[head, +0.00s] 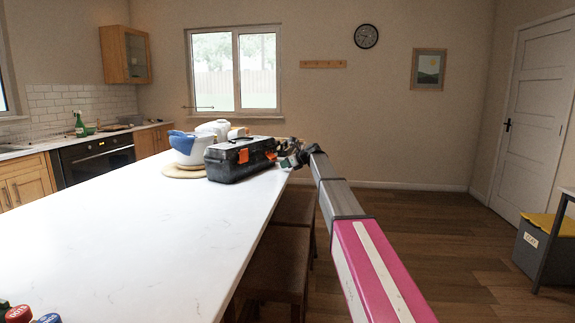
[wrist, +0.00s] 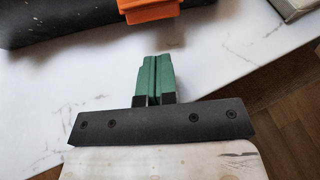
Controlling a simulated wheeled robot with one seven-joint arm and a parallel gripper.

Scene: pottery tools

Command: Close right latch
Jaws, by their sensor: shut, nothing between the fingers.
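A black toolbox (head: 236,166) with orange latches stands on the white counter. One orange latch (head: 243,156) shows on its near side, and another orange part (head: 271,155) shows at its right, close to my arm. In the wrist view the toolbox (wrist: 70,25) fills the top left, with an orange latch (wrist: 150,9) at its edge, cut off by the frame. I cannot tell whether this latch is fully closed. My gripper (wrist: 153,60) has its green fingers pressed together, empty, a short gap in front of the latch. In the head view my gripper (head: 300,157) is small, right of the toolbox.
A grey object (wrist: 292,6) lies at the top right in the wrist view.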

